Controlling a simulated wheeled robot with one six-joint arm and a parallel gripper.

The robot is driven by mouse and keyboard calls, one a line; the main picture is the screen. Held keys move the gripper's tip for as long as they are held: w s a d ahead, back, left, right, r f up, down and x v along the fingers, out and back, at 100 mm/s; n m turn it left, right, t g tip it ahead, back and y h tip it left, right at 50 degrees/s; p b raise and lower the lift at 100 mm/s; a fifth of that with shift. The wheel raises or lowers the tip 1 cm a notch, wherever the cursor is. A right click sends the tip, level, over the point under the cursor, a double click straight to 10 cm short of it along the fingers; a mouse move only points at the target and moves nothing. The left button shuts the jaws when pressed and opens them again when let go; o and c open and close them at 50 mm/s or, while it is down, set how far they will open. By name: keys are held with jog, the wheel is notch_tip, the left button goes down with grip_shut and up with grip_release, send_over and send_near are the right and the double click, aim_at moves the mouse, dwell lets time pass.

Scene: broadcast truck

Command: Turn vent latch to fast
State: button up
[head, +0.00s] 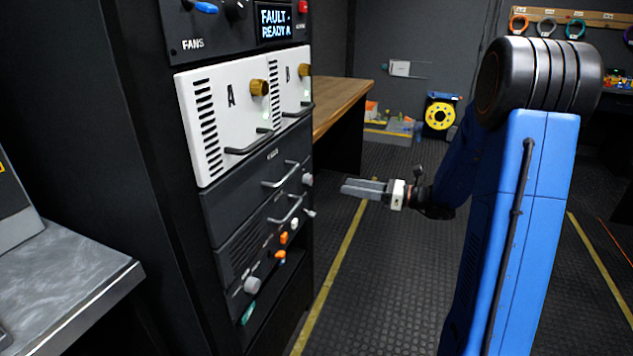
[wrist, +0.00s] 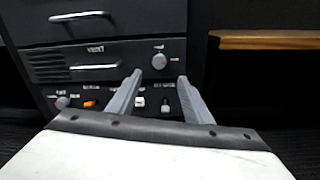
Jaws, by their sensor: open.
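The vent panel (wrist: 93,58) is a dark slotted rack unit with a blurred label and a pale bar handle. At its right end is a round grey knob (wrist: 159,61), which I take as the vent latch; small marks above and to its right are too blurred to read. In the head view the knob (head: 307,179) is at the rack's right edge. My gripper (wrist: 160,74) is open and empty, its fingertips framing the knob from below in the wrist view. In the head view my gripper (head: 345,187) is apart from the rack, with a gap to the knob.
Below the vent panel are an orange control (wrist: 90,103), a white switch (wrist: 140,101) and another grey knob (wrist: 62,102). A bar handle (head: 285,210) sticks out nearby. A wooden bench (head: 340,100) stands behind the rack. The floor right of the rack is clear.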

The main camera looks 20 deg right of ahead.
aim_at(312, 180)
jog(key=x, duration=1.2)
jog(key=shift+s, duration=0.1)
jog(key=c, duration=1.1)
